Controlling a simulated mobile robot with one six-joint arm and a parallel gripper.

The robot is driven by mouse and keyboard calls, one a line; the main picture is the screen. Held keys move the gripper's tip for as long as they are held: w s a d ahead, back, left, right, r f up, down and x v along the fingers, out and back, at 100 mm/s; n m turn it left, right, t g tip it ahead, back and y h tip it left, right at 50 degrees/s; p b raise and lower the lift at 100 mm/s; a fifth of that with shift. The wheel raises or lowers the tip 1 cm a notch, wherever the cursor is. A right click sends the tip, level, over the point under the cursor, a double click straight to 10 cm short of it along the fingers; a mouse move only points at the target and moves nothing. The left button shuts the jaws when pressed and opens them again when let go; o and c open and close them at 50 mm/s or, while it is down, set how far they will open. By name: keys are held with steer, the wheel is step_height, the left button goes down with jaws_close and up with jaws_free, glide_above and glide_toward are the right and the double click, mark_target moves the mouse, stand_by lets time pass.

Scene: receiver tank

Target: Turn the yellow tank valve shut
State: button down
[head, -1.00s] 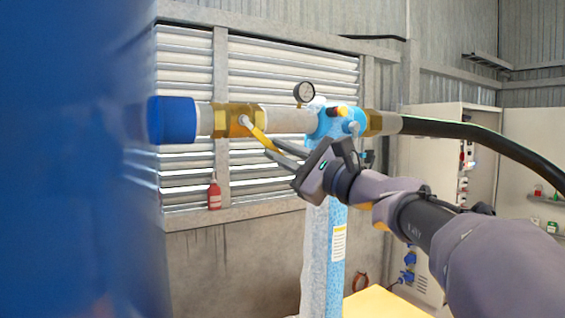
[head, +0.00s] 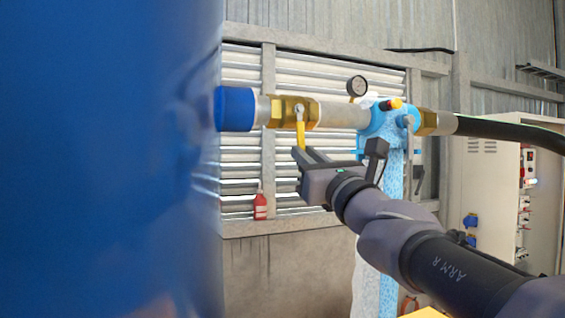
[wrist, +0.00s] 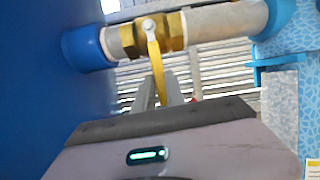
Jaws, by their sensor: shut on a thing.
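The yellow valve handle (head: 299,125) hangs about straight down from the brass valve body (head: 292,112) on the horizontal pipe. In the wrist view the handle (wrist: 156,66) runs down from its pivot to between my fingers. My gripper (head: 302,157) is shut on the handle's lower end, below the pipe. In the wrist view my gripper (wrist: 157,98) hides the handle's tip. The large blue tank (head: 100,160) fills the left of the head view, and the blue collar (head: 234,109) joins the pipe to it.
A pressure gauge (head: 357,86) stands on top of the pipe. A light-blue column (head: 392,200) stands right of my gripper. A black hose (head: 510,132) leaves to the right. A red bottle (head: 260,206) stands on the ledge behind. A cabinet (head: 495,180) is at right.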

steer(key=shift+s+a+r+m, duration=0.15)
steer(key=shift+a+m, duration=0.1)
steer(key=shift+m, duration=0.25)
steer(key=c, duration=1.4)
jaws_free()
steer(key=shift+a, duration=0.1)
steer(key=b+v, duration=0.2)
steer(key=v, duration=1.5)
steer(key=shift+s+f+b, duration=0.15)
steer(key=shift+f+b, duration=0.1)
steer(key=shift+b, duration=0.05)
